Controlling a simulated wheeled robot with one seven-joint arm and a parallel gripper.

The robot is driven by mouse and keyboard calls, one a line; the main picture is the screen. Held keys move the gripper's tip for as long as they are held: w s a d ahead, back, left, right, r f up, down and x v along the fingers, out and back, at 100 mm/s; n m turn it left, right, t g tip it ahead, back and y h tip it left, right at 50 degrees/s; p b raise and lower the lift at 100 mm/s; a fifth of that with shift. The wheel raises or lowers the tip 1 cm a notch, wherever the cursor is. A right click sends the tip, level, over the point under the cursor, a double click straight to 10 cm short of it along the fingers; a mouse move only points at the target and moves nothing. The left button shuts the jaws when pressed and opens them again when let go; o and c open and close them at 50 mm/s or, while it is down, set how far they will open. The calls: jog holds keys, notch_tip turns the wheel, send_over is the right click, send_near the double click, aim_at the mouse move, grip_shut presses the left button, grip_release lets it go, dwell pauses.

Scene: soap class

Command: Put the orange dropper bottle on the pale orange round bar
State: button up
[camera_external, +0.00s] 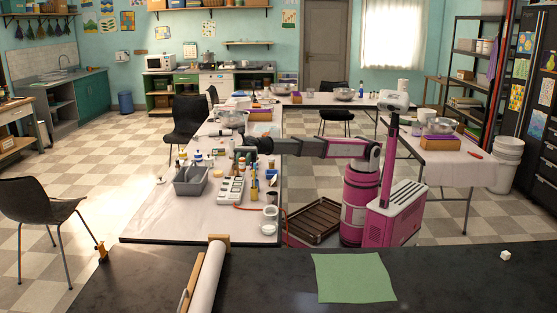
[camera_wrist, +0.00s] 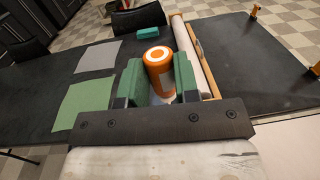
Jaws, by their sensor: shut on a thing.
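The orange dropper bottle (camera_wrist: 157,59) sits between the green pads of my gripper (camera_wrist: 157,80) in the wrist view. Its round orange end with a white centre faces the camera, and its lower part is partly hidden by the gripper body. My gripper is shut on it. In the external view my arm reaches left over the long cluttered table, and my gripper (camera_external: 248,141) is above its far part. The bottle is too small to make out there. I cannot pick out the pale orange round bar in either view.
Small bottles, a grey bin (camera_external: 190,181) and a white power strip (camera_external: 231,190) crowd the pale table (camera_external: 160,217). A jar (camera_external: 270,212) stands near its right edge. The table's front left is clear. A black table with a green sheet (camera_external: 353,278) lies in front.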

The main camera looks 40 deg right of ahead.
jog(key=s+n+g+h, duration=0.2)
jog(key=s, duration=1.7)
jog(key=n+g+h, duration=0.4)
jog(key=n+h, duration=0.2)
jog(key=h, duration=0.2)
send_over(406, 290)
jog(key=shift+f, duration=14.6)
jog(key=o, duration=0.9)
jog(key=shift+f, duration=0.1)
